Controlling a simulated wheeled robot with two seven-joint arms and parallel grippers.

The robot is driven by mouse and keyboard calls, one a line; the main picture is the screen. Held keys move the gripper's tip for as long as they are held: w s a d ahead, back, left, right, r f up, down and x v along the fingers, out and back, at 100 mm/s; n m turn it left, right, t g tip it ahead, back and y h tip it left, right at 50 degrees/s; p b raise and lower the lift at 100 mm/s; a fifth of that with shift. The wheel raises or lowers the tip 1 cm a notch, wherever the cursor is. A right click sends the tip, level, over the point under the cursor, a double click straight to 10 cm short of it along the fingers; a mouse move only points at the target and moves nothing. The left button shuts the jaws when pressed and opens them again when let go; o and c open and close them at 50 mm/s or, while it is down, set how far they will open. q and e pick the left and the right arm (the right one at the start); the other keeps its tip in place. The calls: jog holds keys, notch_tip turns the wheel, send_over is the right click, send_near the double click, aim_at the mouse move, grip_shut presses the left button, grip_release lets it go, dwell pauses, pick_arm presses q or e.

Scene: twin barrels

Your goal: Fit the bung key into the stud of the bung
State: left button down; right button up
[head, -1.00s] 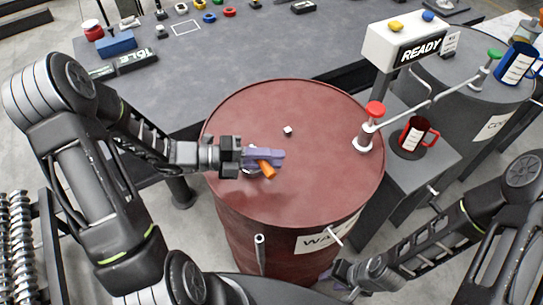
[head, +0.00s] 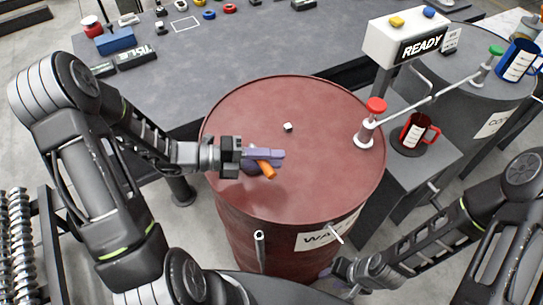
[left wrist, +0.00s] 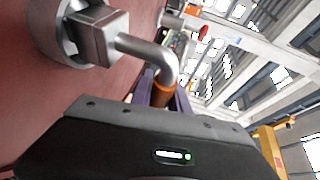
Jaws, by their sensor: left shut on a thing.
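My left gripper (head: 272,155), with purple fingers, is shut on the orange grip of the bung key (head: 265,170), low over the red barrel's top (head: 325,165). In the left wrist view the key's bent grey shaft (left wrist: 150,50) runs from the orange grip (left wrist: 158,95) to a square metal head. This head is at the round metal bung (left wrist: 45,30) on the red surface, seemingly in line with it. The stud is hidden, and I cannot tell whether the head is seated on it. My right gripper (head: 330,277) is low beside the barrel, mostly hidden.
A red mug (head: 414,132) and a READY sign box (head: 415,45) are to the right. A grey table (head: 260,50) lies behind.

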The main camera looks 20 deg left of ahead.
pick_arm(q)
jog(key=shift+f, duration=0.65)
jog(key=c, duration=1.2)
grip_release()
jog(key=shift+o, duration=0.2)
jog(key=shift+s+a+b, duration=0.2)
jog(key=shift+a+b, duration=0.2)
jog(key=shift+a, duration=0.15)
jog(key=b+v, duration=0.1)
jog(key=v, duration=0.5)
jog(key=shift+s+a+r, duration=0.15)
jog(key=shift+a, duration=0.1)
